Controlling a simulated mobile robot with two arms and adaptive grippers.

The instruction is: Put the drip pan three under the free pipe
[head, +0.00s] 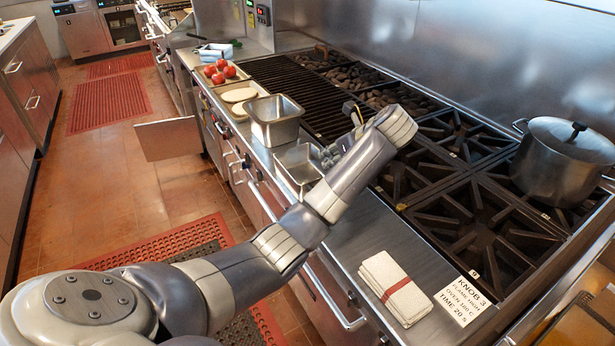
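My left arm reaches in from the lower left over the counter. Its gripper (329,156) is partly hidden behind my own forearm, beside a small square metal pan (299,166). I cannot tell whether its fingers are open or touch that pan. A deeper metal pan (275,119) stands just behind it on the counter. I cannot tell whether either is a drip pan, and I see no number on them. No pipe is clearly visible. My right gripper is out of view.
Trays of tomatoes (220,72) and pale rounds (239,96) stand farther back. The grill and burners (485,230) fill the right, with a lidded pot (562,165). A folded towel (396,288) and a label card (463,301) lie in front. An open panel (168,139) juts over the floor.

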